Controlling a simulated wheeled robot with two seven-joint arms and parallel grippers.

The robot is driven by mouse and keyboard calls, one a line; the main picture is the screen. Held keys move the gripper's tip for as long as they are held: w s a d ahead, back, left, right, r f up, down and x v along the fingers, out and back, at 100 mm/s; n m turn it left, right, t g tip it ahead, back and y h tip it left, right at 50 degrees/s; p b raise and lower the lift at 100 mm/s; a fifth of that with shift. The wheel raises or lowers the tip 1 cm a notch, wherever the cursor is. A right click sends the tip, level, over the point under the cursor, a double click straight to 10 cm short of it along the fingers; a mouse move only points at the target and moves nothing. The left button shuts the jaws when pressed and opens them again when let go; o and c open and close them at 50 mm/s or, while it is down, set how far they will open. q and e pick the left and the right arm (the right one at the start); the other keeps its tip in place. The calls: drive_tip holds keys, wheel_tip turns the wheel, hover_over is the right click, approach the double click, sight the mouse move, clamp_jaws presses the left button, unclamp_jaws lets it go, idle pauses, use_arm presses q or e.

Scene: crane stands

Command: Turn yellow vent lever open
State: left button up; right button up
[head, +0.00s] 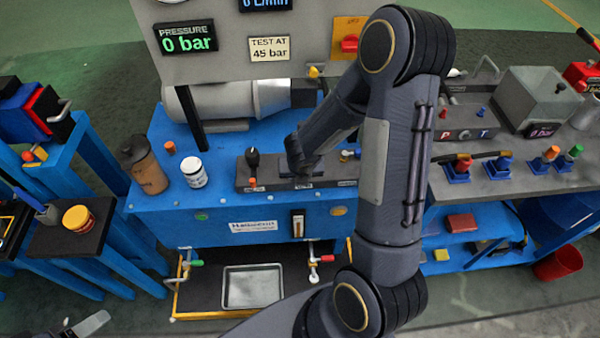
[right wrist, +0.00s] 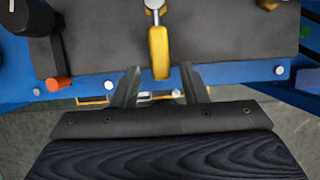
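The yellow vent lever (right wrist: 159,50) shows in the right wrist view, pointing down toward me from a silver pivot on the dark grey panel (right wrist: 95,45). My right gripper (right wrist: 160,86) is open, with one finger on each side of the lever's line. The lever's tip lies at about the fingertips, with gaps visible on both sides. In the head view my right gripper (head: 301,172) is over the panel on the blue bench and hides the lever. A grey piece at the lower left looks like part of my left gripper (head: 90,323); its opening is not clear.
A black knob (head: 252,158) and an orange-tipped lever (head: 252,184) are left of my right gripper on the panel. A white jar (head: 194,172) and a brown bottle (head: 147,167) stand farther left. A metal tray (head: 253,287) is below. The pressure display (head: 186,39) reads 0 bar.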

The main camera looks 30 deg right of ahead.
drive_tip(key=p+v, duration=0.3)
drive_tip(key=v, duration=0.4)
drive_tip(key=shift+r, duration=0.3)
drive_tip(key=s+a+r+n+t+y, duration=0.1)
drive_tip(key=a+r+n+t+y, duration=0.3)
drive_tip(key=r+n, duration=0.6)
drive_tip(key=a+r+n+t+y, duration=0.25)
drive_tip(key=a+r+n, duration=0.25)
drive_tip(key=r+n, duration=0.45)
drive_tip(key=s+f+n+g, duration=0.2)
drive_tip(key=s+n+g, duration=0.3)
drive_tip(key=s+n, duration=1.1)
drive_tip(key=n, duration=0.5)
drive_tip(key=shift+d+f, duration=0.2)
drive_tip(key=shift+d, duration=0.05)
